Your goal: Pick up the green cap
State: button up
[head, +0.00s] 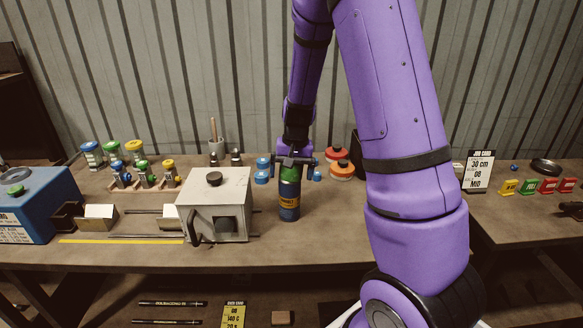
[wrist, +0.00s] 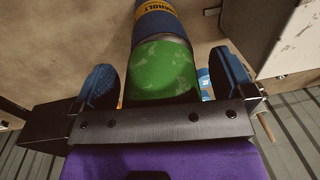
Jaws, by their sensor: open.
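A green cap (head: 290,174) tops an upright dark blue can (head: 289,207) with a yellow label, standing on the table just right of the grey box. In the wrist view the cap (wrist: 165,72) is scuffed and sits between my two fingers, with the can (wrist: 168,20) beyond it. My gripper (head: 292,164) is open, pointing down over the can. Its blue finger pads stand on either side of the cap, with a visible gap at the right; contact at the left is unclear.
The grey box (head: 213,205) with a black knob stands close to the can's left. Small blue pieces (head: 262,170) and orange-red round items (head: 340,168) lie behind it. Several colour-capped jars (head: 135,151) stand at the back left. Table in front of the can is clear.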

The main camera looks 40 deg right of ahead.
jog(key=c, duration=1.1)
jog(key=shift+o, duration=0.2)
